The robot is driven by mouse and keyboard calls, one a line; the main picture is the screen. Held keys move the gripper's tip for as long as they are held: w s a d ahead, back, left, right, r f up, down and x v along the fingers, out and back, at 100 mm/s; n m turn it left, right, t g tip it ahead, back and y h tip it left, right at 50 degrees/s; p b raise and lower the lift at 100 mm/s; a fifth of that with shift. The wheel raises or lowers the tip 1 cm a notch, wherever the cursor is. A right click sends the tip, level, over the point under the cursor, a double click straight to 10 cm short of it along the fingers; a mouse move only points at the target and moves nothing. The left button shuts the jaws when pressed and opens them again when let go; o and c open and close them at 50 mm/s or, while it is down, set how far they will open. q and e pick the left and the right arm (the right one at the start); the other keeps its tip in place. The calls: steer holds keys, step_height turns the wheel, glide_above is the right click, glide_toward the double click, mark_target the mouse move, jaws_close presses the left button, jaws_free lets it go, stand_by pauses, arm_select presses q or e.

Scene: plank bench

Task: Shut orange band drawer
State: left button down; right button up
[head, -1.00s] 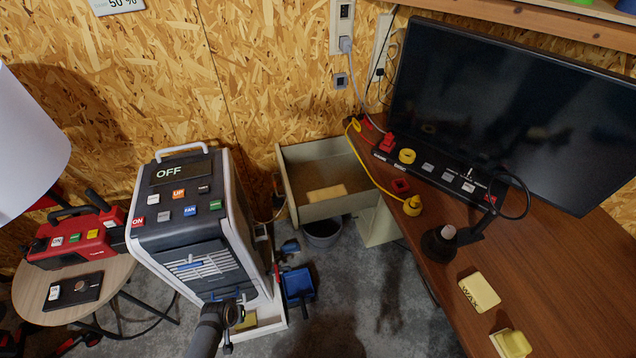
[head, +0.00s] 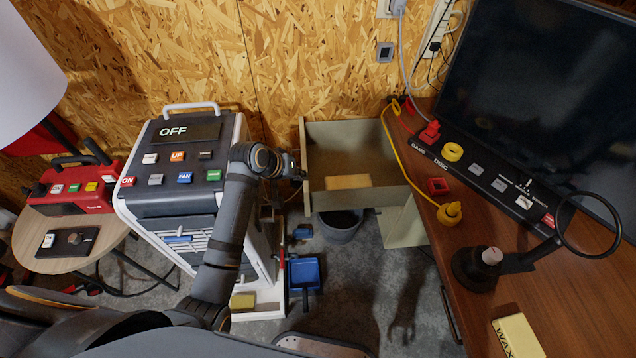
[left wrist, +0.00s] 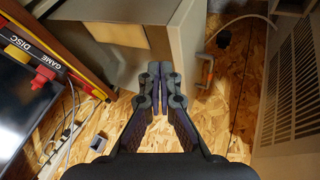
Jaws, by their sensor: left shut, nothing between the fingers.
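The beige drawer (head: 350,196) stands pulled out from under the desk in the head view, with a tan block (head: 348,182) inside. Its outer face is turned left. My right gripper is not in view.
A grey heater-like unit (head: 172,200) stands left of the drawer, leaving a narrow gap. A grey bucket (head: 340,226) sits below the drawer and a blue dustpan (head: 304,272) lies in front. The wooden desk (head: 520,285) is on the right.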

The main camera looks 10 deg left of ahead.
arm_select(q)
steer(key=shift+w+d, duration=0.3)
steer(key=b+x, duration=0.1)
steer(key=x, duration=0.8)
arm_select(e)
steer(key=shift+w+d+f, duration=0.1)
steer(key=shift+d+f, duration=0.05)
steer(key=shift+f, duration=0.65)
arm_select(q)
steer(key=shift+w, duration=0.15)
